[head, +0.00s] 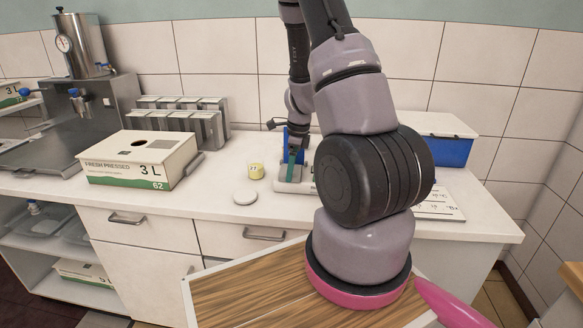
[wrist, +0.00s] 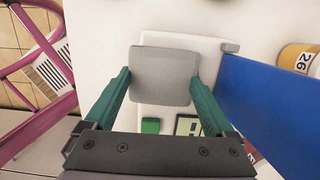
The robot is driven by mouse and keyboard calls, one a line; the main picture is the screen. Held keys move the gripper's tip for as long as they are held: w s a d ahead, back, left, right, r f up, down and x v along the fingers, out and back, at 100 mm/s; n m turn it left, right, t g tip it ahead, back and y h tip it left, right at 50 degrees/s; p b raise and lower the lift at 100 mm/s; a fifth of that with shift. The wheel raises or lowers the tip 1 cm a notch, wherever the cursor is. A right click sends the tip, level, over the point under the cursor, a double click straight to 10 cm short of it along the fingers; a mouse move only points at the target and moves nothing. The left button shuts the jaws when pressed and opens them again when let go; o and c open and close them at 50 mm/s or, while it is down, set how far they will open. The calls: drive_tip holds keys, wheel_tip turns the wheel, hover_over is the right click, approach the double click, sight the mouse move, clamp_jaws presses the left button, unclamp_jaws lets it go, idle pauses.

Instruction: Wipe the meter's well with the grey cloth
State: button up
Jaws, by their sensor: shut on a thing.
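My gripper (wrist: 160,78) has teal fingers shut on the two sides of the grey cloth (wrist: 165,77), a flat, rounded pad. The cloth is over the white meter (wrist: 210,48). It covers part of the meter, and the well is hidden, so I cannot tell whether the cloth touches it. The meter's display (wrist: 187,126) and green button (wrist: 150,126) show below the cloth. A blue upright panel (wrist: 262,100) stands close to the right finger. In the head view the meter (head: 308,188) is partly hidden by my arm, with my gripper (head: 291,160) above it.
A small yellow-labelled jar (head: 256,171) and a white round disc (head: 245,197) are left of the meter. A white juice box (head: 140,160) stands further left, before grey containers (head: 195,118). A blue bin (head: 452,150) is at right. The counter's front strip is clear.

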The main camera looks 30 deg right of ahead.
drive_tip(key=shift+w+d, duration=0.1)
idle(0.3)
drive_tip(key=shift+w+d, duration=0.2)
drive_tip(key=shift+w, duration=0.2)
drive_tip(key=shift+s+a, duration=0.15)
drive_tip(key=shift+s, duration=0.1)
drive_tip(key=shift+s+a, duration=0.2)
drive_tip(key=shift+s, duration=0.15)
drive_tip(key=shift+w+d, duration=0.1)
drive_tip(key=shift+w, duration=0.05)
drive_tip(key=shift+w+d, duration=0.2)
drive_tip(key=shift+w, duration=0.1)
drive_tip(key=shift+w+r, duration=0.1)
drive_tip(key=shift+r, duration=3.95)
